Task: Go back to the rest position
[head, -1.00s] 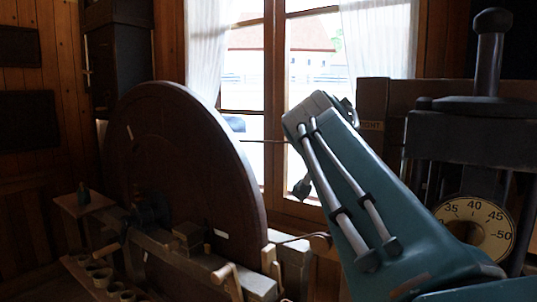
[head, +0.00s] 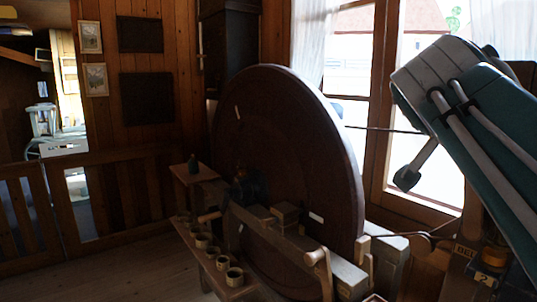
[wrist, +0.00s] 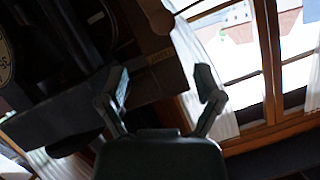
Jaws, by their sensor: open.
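My gripper (wrist: 163,88) shows in the wrist view with its two fingers spread apart and nothing between them. It points toward the window and a dark wooden box. In the head view my arm reaches in from the right edge, raised in front of the window. A small dark tip hangs below the arm's end there; I cannot tell whether it is a finger. Several small turned cups or spools (head: 235,277) stand on a low shelf at the wheel's foot, well apart from the arm.
A large dark wheel (head: 285,150) on a wooden frame (head: 300,240) fills the middle of the head view. A window (head: 360,150) is behind it. A wooden half-wall (head: 120,195) stands at the left. Bare floor (head: 110,275) lies at the lower left.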

